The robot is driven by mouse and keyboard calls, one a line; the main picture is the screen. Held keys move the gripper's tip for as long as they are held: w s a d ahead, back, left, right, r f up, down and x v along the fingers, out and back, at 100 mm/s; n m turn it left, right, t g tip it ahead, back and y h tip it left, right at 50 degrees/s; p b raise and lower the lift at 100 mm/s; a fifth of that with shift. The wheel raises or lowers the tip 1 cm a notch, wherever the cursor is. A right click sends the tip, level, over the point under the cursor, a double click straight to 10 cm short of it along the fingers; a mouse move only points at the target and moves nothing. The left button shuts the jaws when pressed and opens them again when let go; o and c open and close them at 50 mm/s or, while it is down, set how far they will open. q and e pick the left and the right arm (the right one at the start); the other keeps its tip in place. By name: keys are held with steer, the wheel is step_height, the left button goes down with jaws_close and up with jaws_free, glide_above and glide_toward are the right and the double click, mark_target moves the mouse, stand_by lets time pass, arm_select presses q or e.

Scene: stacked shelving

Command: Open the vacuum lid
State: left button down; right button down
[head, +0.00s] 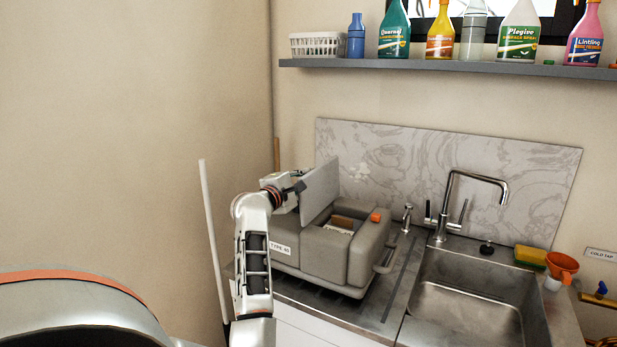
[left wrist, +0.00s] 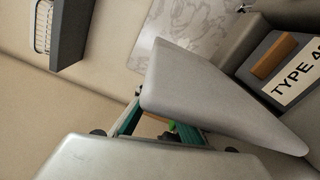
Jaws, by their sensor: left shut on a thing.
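The grey vacuum machine (head: 345,250) stands on the counter left of the sink, with a "TYPE 40" label on its side. Its flat grey lid (head: 320,192) is raised steeply, and the compartment (head: 342,224) below is exposed with small items inside. My left gripper (head: 297,188) is at the lid's left edge, shut on it. In the left wrist view the lid (left wrist: 215,95) fills the middle, directly beyond the left gripper (left wrist: 160,128); the exact finger contact is partly hidden behind the lid and gripper body. My right gripper is not in view.
A steel sink (head: 470,300) with a tall faucet (head: 450,200) lies to the right. A shelf (head: 450,68) with several bottles hangs above. A pale pole (head: 210,230) stands left of my arm. A marbled backsplash (head: 450,160) is close behind the machine.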

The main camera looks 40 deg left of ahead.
arm_select(q)
steer(key=shift+r, duration=0.1)
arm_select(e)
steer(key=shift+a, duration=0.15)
arm_select(q)
steer(key=c, duration=2.2)
jaws_free()
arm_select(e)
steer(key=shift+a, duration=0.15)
arm_select(q)
steer(key=shift+o, duration=0.2)
steer(key=v, duration=0.7)
steer(key=shift+s, duration=0.25)
steer(key=shift+d, duration=0.1)
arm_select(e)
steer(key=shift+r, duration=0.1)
